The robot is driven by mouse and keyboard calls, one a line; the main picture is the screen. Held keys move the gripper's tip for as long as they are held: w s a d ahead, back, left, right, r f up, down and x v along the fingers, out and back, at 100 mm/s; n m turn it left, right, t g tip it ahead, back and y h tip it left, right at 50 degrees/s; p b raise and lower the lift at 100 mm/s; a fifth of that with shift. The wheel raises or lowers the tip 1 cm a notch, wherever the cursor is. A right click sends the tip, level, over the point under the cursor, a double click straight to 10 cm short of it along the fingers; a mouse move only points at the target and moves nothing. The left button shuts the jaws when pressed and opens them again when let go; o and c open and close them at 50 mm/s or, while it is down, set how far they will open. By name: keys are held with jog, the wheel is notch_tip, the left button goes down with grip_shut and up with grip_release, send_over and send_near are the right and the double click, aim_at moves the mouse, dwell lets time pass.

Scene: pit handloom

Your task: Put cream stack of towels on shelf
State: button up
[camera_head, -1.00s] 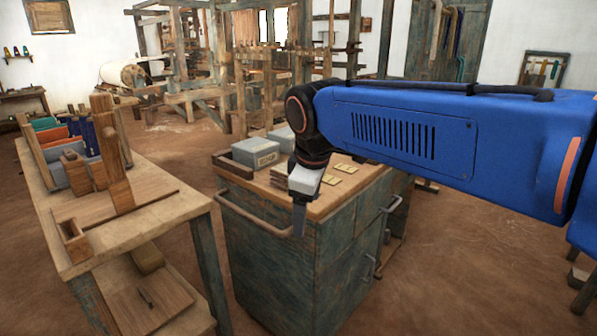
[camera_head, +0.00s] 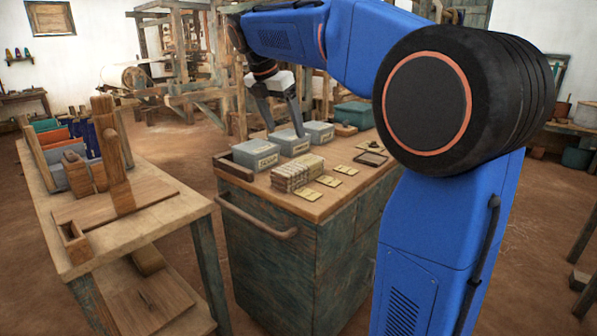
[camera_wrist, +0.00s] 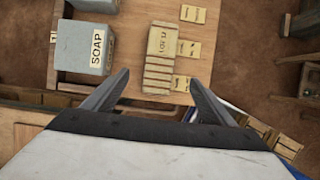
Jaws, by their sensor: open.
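The cream stack of towels (camera_head: 298,172), a bundle with layered edges, lies on the wooden top of the green cabinet. In the wrist view the stack (camera_wrist: 162,42) lies beyond my fingertips and shows a "LOT" label. My gripper (camera_head: 284,132) is open and empty, pointing down above the cabinet top, over the grey boxes in the head view. In the wrist view its fingers (camera_wrist: 160,80) are spread wide. A small wall shelf (camera_head: 20,60) holding cones shows at far left; the left bench has a lower shelf (camera_head: 150,300). Which shelf is meant, I cannot tell.
Several grey boxes (camera_head: 256,153) stand beside the stack; one soap-labelled box (camera_wrist: 85,48) is near my left finger. Flat tags (camera_head: 328,181) lie right of the stack. A wooden tray (camera_head: 232,168) sits at the cabinet's left edge. Open floor separates bench and cabinet.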

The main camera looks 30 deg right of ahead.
aim_at(297, 164)
jog(key=x, duration=1.6)
jog(key=shift+f, duration=0.45)
jog(key=shift+c, duration=0.7)
jog(key=c, duration=1.2)
